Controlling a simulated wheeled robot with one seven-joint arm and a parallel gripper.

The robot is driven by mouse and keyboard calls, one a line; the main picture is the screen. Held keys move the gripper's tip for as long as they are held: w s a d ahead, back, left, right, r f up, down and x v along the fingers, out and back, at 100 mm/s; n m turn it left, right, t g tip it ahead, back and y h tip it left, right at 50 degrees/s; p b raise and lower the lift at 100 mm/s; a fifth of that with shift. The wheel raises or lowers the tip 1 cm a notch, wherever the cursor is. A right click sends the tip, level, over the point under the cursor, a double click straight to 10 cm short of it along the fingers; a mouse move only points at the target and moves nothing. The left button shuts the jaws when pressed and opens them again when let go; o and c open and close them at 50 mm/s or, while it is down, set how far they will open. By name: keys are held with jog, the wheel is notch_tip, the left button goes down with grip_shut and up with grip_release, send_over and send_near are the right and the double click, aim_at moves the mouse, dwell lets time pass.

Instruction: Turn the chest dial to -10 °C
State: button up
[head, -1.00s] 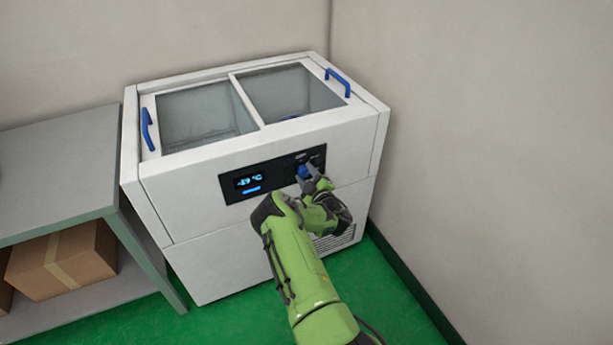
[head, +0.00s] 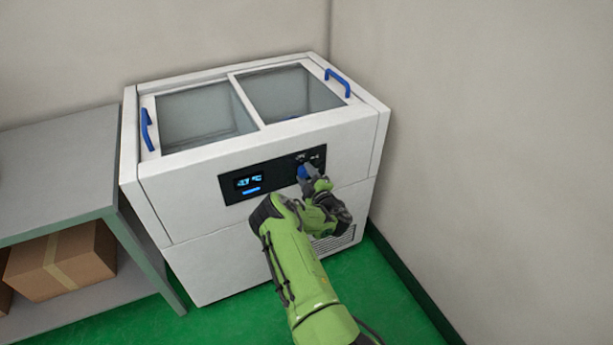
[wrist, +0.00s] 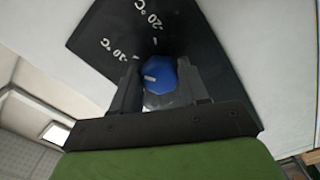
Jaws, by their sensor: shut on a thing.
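The white chest freezer (head: 190,210) stands against the wall with a black control panel (head: 275,179) on its front. The blue dial (head: 303,172) is at the panel's right part and also shows in the wrist view (wrist: 160,72). My gripper (head: 312,179) is shut on the dial, with one finger on each side of it in the wrist view (wrist: 158,88). A pale mark shows on the dial's face. The labels -10 °C (wrist: 120,50) and -20 °C (wrist: 153,20) are printed beside it. The lit display (head: 249,182) is small and seems to read about -17 °C.
A grey shelf table (head: 60,170) with a cardboard box (head: 65,262) on its lower shelf stands left of the freezer. A wall is close on the right. Green floor (head: 230,320) is clear in front.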

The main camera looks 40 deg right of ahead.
jog(key=o, duration=1)
jog(key=shift+o, duration=0.2)
jog(key=p+v, duration=0.9)
jog(key=v, duration=0.4)
jog(key=shift+s+r+p, duration=0.3)
jog(key=shift+s+r, duration=0.05)
jog(key=shift+r, duration=0.05)
jog(key=shift+p, duration=0.7)
jog(key=s+p, duration=0.1)
jog(key=p, duration=0.2)
jog(key=s+a+p, duration=0.1)
jog(key=p, duration=0.3)
jog(key=shift+f, duration=0.35)
